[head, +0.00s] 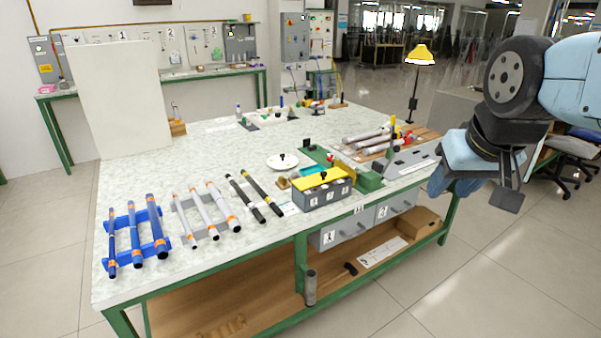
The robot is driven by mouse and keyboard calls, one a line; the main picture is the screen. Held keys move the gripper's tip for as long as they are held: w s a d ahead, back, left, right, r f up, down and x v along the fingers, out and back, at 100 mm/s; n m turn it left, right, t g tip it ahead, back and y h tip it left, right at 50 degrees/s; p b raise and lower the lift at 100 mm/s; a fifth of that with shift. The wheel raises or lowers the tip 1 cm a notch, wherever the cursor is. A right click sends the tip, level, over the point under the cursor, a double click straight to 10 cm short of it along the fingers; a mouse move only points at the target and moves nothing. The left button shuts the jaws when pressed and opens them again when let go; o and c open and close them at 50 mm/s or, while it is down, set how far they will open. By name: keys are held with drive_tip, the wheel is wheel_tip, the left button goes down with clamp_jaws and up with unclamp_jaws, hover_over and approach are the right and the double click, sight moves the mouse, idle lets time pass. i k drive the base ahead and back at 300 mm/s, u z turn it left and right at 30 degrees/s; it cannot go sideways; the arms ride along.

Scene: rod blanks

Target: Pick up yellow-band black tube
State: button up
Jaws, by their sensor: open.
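Two black tubes lie side by side on the marbled workbench, left of the grey numbered box. The right one, the yellow-band black tube (262,193), shows yellowish marks near its upper part. The other black tube (245,198) lies just left of it, with pale marks. Both slant from back left to front right, and fine band detail is too small to tell. My gripper (475,190) is at the right, open and empty, off the bench's right end and well away from the tubes.
Grey-white rods (215,205) on a rack and blue rods (135,228) on a blue rack lie left of the tubes. The grey box (321,192) with a yellow top stands close on the right. A tall white panel (118,98) stands behind. A yellow lamp (420,55) rises at back right.

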sight(272, 204)
drive_tip(key=u, duration=0.2)
drive_tip(key=i, duration=1.4)
drive_tip(key=u, duration=0.8)
drive_tip(key=k, duration=0.85)
drive_tip(key=u, duration=0.2)
drive_tip(key=i, duration=0.85)
drive_tip(key=z, duration=0.1)
